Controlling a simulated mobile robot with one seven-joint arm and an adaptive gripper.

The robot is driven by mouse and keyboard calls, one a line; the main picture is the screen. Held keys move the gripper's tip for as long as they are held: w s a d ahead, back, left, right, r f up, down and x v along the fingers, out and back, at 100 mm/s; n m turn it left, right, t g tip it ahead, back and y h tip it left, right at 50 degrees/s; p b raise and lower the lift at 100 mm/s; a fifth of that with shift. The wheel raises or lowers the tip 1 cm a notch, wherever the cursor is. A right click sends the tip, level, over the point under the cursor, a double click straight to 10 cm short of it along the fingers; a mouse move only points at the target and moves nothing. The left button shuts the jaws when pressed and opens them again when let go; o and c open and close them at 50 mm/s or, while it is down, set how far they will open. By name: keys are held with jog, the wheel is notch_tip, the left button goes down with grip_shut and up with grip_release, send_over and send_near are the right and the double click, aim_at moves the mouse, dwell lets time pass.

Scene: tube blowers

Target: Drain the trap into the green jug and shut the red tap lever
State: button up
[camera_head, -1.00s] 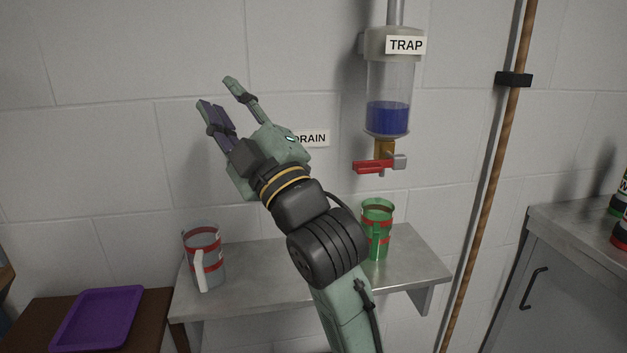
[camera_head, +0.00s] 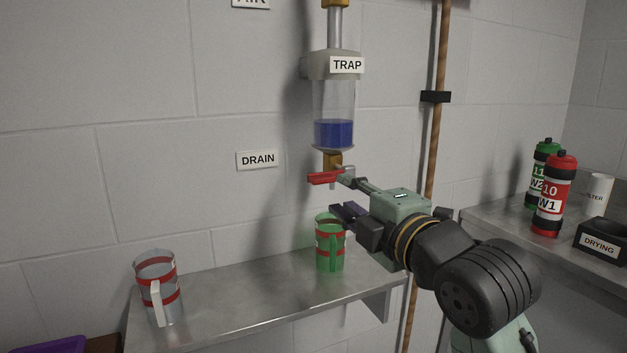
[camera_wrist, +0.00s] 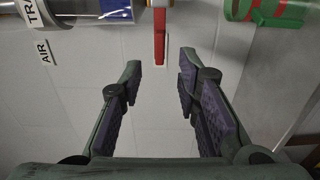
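The trap (camera_head: 333,100) is a clear wall-mounted cylinder with blue liquid (camera_head: 333,134) in its lower part. Below it, the red tap lever (camera_head: 322,178) points left, crosswise to the downward outlet; I see no stream. The green jug (camera_head: 328,250), with red bands, stands upright on the shelf below the tap. My gripper (camera_head: 343,195) is open and empty, just right of the lever and above the jug. In the wrist view the red lever (camera_wrist: 160,35) lies ahead of the gap between my fingers, apart from them. The green jug (camera_wrist: 270,10) shows there at upper right.
A clear jug (camera_head: 158,292) with red bands and a white handle stands on the metal shelf's (camera_head: 230,302) left end. A wooden pole (camera_head: 435,140) runs behind my arm. Red (camera_head: 555,195) and green bottles stand on the right counter. The shelf's middle is clear.

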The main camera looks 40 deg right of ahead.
aim_at(325, 181)
jog(key=p+x, duration=0.2)
jog(key=x, duration=0.7)
jog(key=shift+w+p, duration=0.15)
jog(key=shift+p, duration=0.15)
grip_shut()
dwell(0.3)
